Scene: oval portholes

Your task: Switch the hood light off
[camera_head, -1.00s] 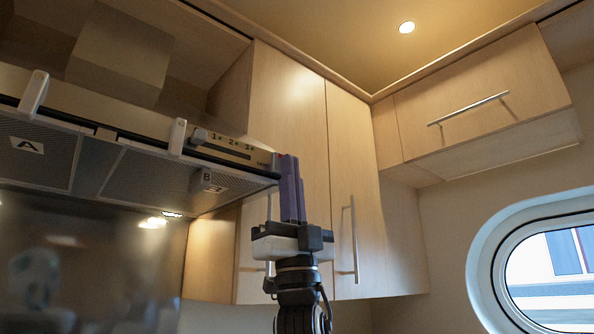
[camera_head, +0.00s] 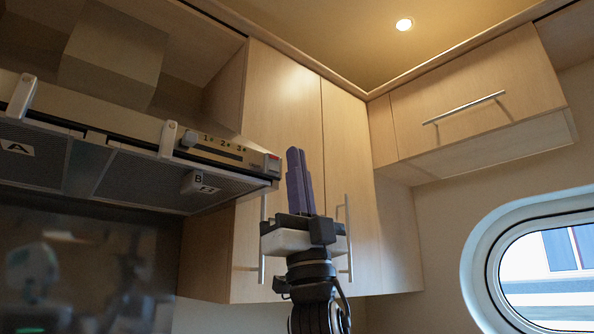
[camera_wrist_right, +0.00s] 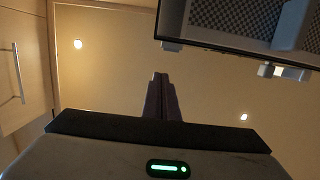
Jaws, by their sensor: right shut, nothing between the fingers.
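The range hood (camera_head: 130,140) is at the left of the head view, with dark mesh filters underneath. Its front strip carries a slider and the marks 1, 2, 3. My right gripper (camera_head: 297,155) points up, shut and empty, just right of the switch with a gap in the picture. In the right wrist view its fingers (camera_wrist_right: 161,95) are together, and the hood (camera_wrist_right: 235,28) is at the upper right. My left gripper is not in view.
Wooden wall cabinets (camera_head: 285,105) with bar handles stand behind my right gripper. A lit ceiling lamp (camera_head: 404,24) is above. An oval porthole (camera_head: 480,262) is at the right. Open space lies between gripper and porthole.

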